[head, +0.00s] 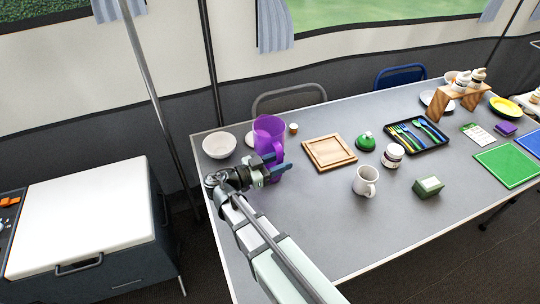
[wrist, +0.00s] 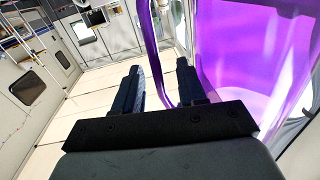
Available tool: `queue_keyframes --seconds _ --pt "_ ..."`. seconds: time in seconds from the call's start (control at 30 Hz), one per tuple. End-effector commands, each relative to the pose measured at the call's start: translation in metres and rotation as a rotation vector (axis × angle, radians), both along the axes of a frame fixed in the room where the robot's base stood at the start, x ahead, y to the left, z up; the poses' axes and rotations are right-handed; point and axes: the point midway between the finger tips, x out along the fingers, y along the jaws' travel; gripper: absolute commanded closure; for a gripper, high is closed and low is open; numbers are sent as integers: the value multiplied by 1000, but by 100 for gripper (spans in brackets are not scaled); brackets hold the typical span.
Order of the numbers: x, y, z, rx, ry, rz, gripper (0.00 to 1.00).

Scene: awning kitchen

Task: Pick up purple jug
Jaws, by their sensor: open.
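The purple jug (head: 268,138) stands upright at the far left part of the grey table. It is translucent, with its handle on the right side in the head view. My gripper (head: 270,169) is at the jug, in front of its lower part. In the wrist view the jug's body (wrist: 250,60) fills the right side. My gripper (wrist: 161,85) is open there, and the jug's handle (wrist: 153,50) runs down between its two fingers. I cannot tell whether either finger touches the handle.
A white bowl (head: 219,145) stands just left of the jug. A small wooden-topped jar (head: 293,129) and a wooden board (head: 329,152) are to its right. A white mug (head: 365,181) and a green box (head: 428,187) stand farther right. The table front near my arm is clear.

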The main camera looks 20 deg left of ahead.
Motion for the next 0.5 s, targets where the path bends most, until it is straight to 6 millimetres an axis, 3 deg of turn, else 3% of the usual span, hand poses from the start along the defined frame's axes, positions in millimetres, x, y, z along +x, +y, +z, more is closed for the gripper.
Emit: queue_keyframes --seconds 0.2,0.43,0.5 --pt "19 -16 0 -1 1 -1 59" --pt "21 -17 0 -1 1 0 59" --pt "21 -17 0 -1 1 1 64"
